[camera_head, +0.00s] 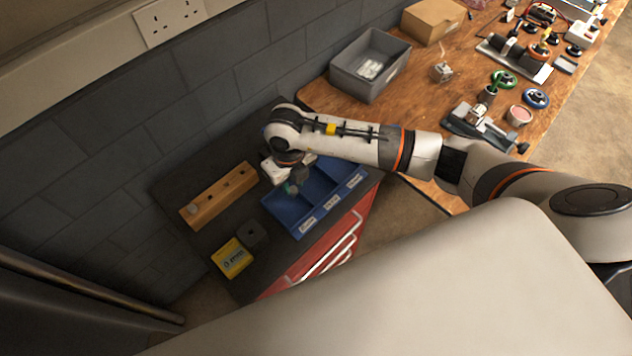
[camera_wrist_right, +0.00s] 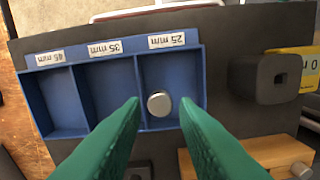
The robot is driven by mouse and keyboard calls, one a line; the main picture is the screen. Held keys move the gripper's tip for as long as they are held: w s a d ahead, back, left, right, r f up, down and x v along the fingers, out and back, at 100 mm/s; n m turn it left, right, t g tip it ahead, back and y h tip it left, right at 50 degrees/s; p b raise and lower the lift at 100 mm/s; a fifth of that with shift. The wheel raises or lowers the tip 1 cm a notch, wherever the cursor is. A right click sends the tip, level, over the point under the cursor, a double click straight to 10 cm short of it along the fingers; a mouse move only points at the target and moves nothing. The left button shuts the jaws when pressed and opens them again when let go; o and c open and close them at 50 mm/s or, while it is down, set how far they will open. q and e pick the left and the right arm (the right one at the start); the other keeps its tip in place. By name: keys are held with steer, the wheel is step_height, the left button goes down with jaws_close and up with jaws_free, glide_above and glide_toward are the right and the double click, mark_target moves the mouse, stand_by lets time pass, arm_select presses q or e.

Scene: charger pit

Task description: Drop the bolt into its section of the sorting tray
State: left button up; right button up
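The blue sorting tray (camera_head: 304,229) lies on the dark top of a red tool cabinet. In the right wrist view the tray (camera_wrist_right: 84,63) has three sections labelled 45 mm, 35 mm and 25 mm. The bolt's round silver end (camera_wrist_right: 159,104) shows inside the outline of the 25 mm section; its depth is hard to judge. My right gripper (camera_wrist_right: 160,102) has green fingers, open, with a gap on both sides of the bolt. In the head view my right gripper (camera_head: 293,187) is over the tray, partly hidden by its wrist. My left gripper is not in view.
A wooden block (camera_head: 222,194) with holes and a silver piece at one end lies beside the tray. A black block (camera_head: 254,236) and yellow box (camera_head: 231,259) stand nearby. A grey bin (camera_head: 369,64) and a cluttered workbench lie beyond.

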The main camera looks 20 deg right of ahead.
steer(key=shift+o, duration=1.3)
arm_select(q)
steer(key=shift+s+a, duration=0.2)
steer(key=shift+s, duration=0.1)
arm_select(e)
steer(key=shift+r, duration=0.15)
arm_select(q)
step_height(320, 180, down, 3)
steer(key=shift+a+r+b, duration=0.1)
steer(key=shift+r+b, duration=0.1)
steer(key=shift+b, duration=1.05)
arm_select(e)
step_height(320, 180, up, 12)
